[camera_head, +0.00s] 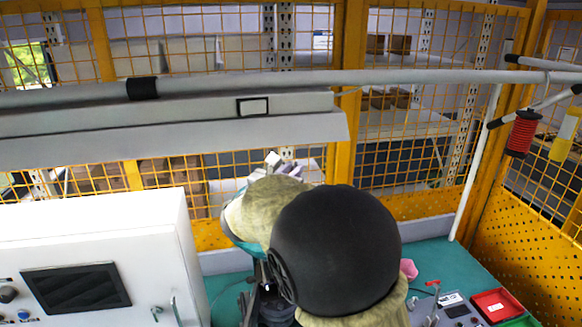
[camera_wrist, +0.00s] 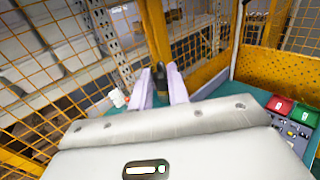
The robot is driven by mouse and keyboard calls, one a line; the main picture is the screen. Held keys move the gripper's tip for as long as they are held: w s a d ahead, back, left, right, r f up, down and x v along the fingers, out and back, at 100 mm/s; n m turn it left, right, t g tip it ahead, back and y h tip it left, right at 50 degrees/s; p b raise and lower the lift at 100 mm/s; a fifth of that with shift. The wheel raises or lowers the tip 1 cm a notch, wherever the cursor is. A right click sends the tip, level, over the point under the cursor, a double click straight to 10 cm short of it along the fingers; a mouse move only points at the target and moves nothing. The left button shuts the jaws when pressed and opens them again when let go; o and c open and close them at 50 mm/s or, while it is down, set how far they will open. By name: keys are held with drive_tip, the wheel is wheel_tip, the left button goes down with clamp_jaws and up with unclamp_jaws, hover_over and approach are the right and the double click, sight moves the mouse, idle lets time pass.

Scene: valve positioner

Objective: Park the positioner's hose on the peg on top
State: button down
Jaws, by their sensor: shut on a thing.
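My gripper (camera_head: 287,168) is in the middle of the head view, raised in front of the yellow mesh fence. In the wrist view its two pale lilac fingers (camera_wrist: 163,88) stand close together around a small dark piece (camera_wrist: 173,78), which looks like the hose's end. The rest of the hose cannot be made out. My arm's black joint and tan cover hide most of what stands behind them. Dark parts (camera_head: 262,296) show beside the arm low in the head view; I cannot tell if they are the positioner. I cannot make out the peg.
A white control cabinet (camera_head: 100,245) with a dark screen stands at left. The green bench (camera_head: 440,262) holds a red tray (camera_head: 497,306) and small devices at right. A grey rail (camera_head: 420,77) crosses above. A red coil (camera_head: 522,133) hangs at right.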

drive_tip(key=shift+s, duration=0.2)
drive_tip(key=shift+w+f+b, duration=0.15)
drive_tip(key=shift+f+b, duration=1.55)
drive_tip(key=shift+f, duration=1.05)
drive_tip(key=shift+r, duration=0.1)
drive_tip(key=shift+f+b, duration=0.2)
drive_tip(key=shift+b, duration=0.6)
drive_tip(key=shift+f+b, duration=0.6)
drive_tip(key=shift+f, duration=0.05)
idle(0.7)
drive_tip(key=c, duration=1.3)
unclamp_jaws()
drive_tip(key=shift+o, duration=0.2)
